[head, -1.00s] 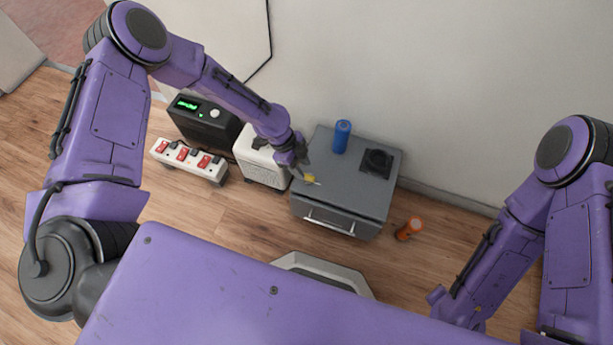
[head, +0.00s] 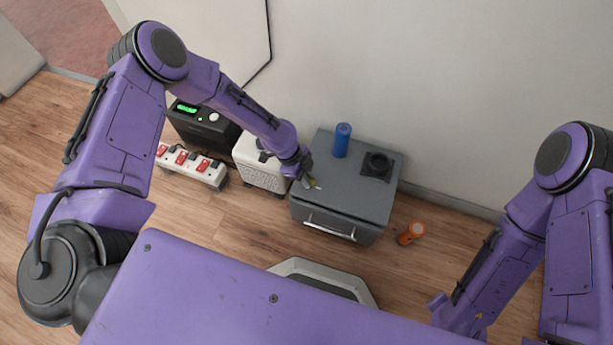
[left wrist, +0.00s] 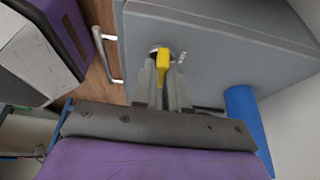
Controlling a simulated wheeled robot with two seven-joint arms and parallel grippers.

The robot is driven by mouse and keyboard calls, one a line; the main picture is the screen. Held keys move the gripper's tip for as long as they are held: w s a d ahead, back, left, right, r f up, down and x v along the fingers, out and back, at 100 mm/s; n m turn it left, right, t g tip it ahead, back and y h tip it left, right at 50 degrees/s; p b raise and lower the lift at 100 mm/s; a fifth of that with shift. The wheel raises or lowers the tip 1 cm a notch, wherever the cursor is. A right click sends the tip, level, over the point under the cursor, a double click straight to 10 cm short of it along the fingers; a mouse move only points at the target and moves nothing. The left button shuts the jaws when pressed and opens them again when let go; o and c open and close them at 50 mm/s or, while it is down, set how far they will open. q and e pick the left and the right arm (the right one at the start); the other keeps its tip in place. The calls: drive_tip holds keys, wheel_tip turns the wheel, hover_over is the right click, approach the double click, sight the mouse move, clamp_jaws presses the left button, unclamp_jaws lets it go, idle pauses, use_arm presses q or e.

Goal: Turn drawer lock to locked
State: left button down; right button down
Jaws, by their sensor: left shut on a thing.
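The grey drawer cabinet (head: 345,195) stands against the wall, with a silver handle (head: 330,227) on its front. On its top, near the left edge, is the yellow lock key (head: 315,184), mostly covered in the head view. In the left wrist view the yellow key (left wrist: 163,62) stands up from a round metal base, beside a small pale mark (left wrist: 181,57). My left gripper (head: 308,182) is shut on the key; its fingers (left wrist: 161,82) reach it from below in the wrist view. My right arm is at the right; its gripper fingers do not show.
A blue cylinder (head: 342,140) and a black square holder (head: 377,165) stand on the cabinet top. An orange flashlight (head: 411,233) is on the floor to its right. To its left are a white box (head: 262,172), a power strip (head: 192,165) and a black box (head: 203,128) with a green display.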

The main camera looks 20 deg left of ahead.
use_arm(q)
drive_tip(key=shift+n, duration=0.3)
drive_tip(key=n+t+p, duration=0.1)
drive_tip(key=n, duration=0.1)
drive_tip(key=n+t+p, duration=0.1)
drive_tip(key=n+p, duration=0.1)
drive_tip(key=shift+s+r+n+y, duration=0.1)
drive_tip(key=shift+s+n+y, duration=0.1)
drive_tip(key=shift+n+y, duration=0.1)
drive_tip(key=n+t+p, duration=0.1)
drive_tip(key=n+p, duration=0.1)
drive_tip(key=n, duration=0.1)
drive_tip(key=shift+s+n+y, duration=0.1)
drive_tip(key=shift+n+y, duration=0.3)
drive_tip(key=n+p, duration=0.1)
drive_tip(key=n, duration=0.1)
drive_tip(key=shift+d+n+t+y, duration=0.1)
drive_tip(key=shift+n+t+y, duration=0.2)
drive_tip(key=shift+t+y, duration=0.1)
drive_tip(key=n+y+p, duration=0.1)
drive_tip(key=n, duration=0.2)
drive_tip(key=shift+d+t, duration=0.1)
drive_tip(key=shift+t, duration=0.2)
drive_tip(key=shift+s+n+y, duration=0.1)
drive_tip(key=shift+n+y, duration=0.6)
drive_tip(key=shift+n, duration=1)
drive_tip(key=shift+f, duration=0.2)
